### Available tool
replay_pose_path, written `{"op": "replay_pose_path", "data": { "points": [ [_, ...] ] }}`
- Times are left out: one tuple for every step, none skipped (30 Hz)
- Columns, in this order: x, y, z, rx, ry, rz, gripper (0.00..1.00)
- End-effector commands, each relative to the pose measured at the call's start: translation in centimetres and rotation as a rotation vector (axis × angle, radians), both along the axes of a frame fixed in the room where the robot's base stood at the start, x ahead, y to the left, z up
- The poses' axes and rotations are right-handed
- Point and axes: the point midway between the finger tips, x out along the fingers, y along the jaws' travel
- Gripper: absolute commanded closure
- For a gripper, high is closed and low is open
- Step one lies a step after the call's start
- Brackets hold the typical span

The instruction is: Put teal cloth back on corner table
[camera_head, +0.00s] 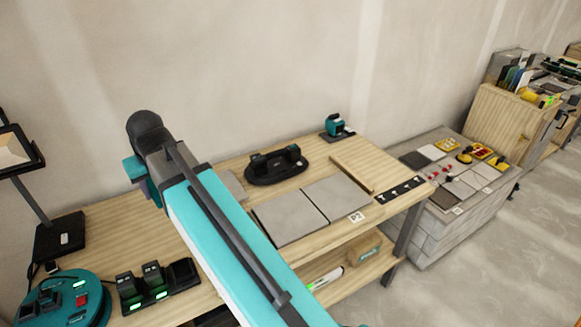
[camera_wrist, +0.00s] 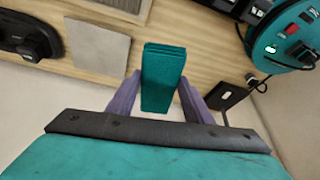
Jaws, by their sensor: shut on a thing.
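In the wrist view, a folded teal cloth (camera_wrist: 164,76) sits between the two purple fingers of my gripper (camera_wrist: 161,92). The gripper is shut on it, and the cloth's layered end points away from the wrist. Behind it is the light wooden table top (camera_wrist: 212,62); whether the cloth touches the wood I cannot tell. In the head view, my teal arm reaches over the wooden table (camera_head: 112,218) along the wall.
A round teal device (camera_head: 62,300), a battery charger (camera_head: 155,284) and a lamp base (camera_head: 62,236) stand on the table's left. Grey tiles (camera_head: 290,217), a black suction lifter (camera_head: 276,165) and a teal tool (camera_head: 337,125) lie right. A strip between stays partly clear.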

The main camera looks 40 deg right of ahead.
Motion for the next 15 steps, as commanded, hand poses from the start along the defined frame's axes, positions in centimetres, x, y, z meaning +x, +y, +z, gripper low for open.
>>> {"op": "replay_pose_path", "data": {
  "points": [
    [-0.8, -0.2, -0.8, 0.000, 0.003, 0.000, 0.72],
    [-1.2, -0.2, -1.2, 0.000, 0.003, 0.000, 0.72],
    [-1.6, -0.4, -1.8, 0.000, 0.003, 0.000, 0.72],
    [-1.9, -0.4, -2.2, 0.000, 0.003, 0.000, 0.72],
    [-2.2, -0.5, -2.5, 0.000, 0.003, 0.001, 0.72],
    [-2.6, -0.6, -3.0, 0.001, 0.004, 0.001, 0.72],
    [-2.9, -0.7, -3.4, 0.001, 0.004, 0.001, 0.72],
    [-3.2, -0.8, -3.7, 0.001, 0.005, 0.001, 0.72],
    [-3.5, -0.9, -4.1, 0.001, 0.004, 0.001, 0.72],
    [-3.7, -0.9, -4.3, 0.001, 0.003, 0.001, 0.72],
    [-3.8, -1.0, -4.5, 0.000, 0.003, 0.002, 0.72],
    [-4.0, -1.0, -4.7, 0.000, 0.003, 0.002, 0.72],
    [-4.0, -1.1, -4.8, 0.000, 0.003, 0.002, 0.72],
    [-4.1, -1.1, -4.9, 0.000, 0.003, 0.002, 0.72],
    [-4.1, -1.1, -5.0, 0.000, 0.003, 0.002, 0.72]
  ]
}}
